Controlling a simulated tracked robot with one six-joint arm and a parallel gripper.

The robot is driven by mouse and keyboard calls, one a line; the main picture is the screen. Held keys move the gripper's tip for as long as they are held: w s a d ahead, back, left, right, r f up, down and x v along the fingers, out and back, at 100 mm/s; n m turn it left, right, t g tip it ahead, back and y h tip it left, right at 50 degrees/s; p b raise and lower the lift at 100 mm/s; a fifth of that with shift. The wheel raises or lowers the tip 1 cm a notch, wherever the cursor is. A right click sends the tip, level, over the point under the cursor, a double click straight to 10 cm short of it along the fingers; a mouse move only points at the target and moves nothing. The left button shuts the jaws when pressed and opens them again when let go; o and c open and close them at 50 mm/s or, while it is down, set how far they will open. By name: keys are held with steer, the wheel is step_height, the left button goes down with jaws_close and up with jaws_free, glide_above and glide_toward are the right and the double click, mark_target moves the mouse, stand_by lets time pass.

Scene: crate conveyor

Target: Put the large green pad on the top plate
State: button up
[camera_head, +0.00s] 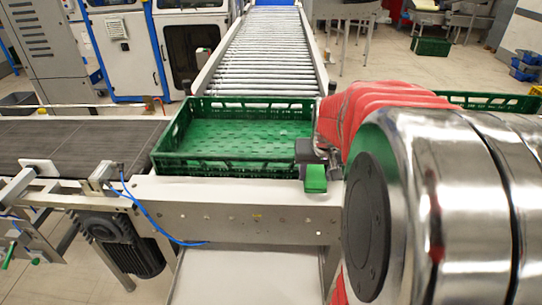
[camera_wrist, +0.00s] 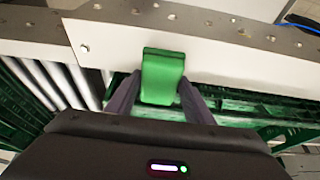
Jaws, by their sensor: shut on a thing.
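The large green pad (camera_head: 315,179) is a small upright block held at the end of my gripper (camera_head: 311,155), just right of the green crate's near corner. In the wrist view the pad (camera_wrist: 162,78) sits between the two dark fingers of my gripper (camera_wrist: 160,97), which are shut on its sides. A pale flat plate (camera_wrist: 225,53) runs along the frame beyond the pad; the pad's far end overlaps it in the picture. I cannot tell whether they touch. The pale frame top (camera_head: 235,189) shows in the head view. I cannot tell which surface is the top plate.
An empty green crate (camera_head: 168,164) sits on the line beside my gripper. A dark belt (camera_head: 75,140) lies left, and a roller conveyor (camera_head: 265,50) runs away behind. A motor (camera_head: 120,240) and blue cable (camera_head: 140,212) hang at the front left.

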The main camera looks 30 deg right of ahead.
steer(key=shift+f, duration=1.85)
steer(key=shift+f, duration=0.1)
steer(key=o, duration=1.2)
steer(key=v, duration=1.2)
steer(key=shift+a, duration=0.15)
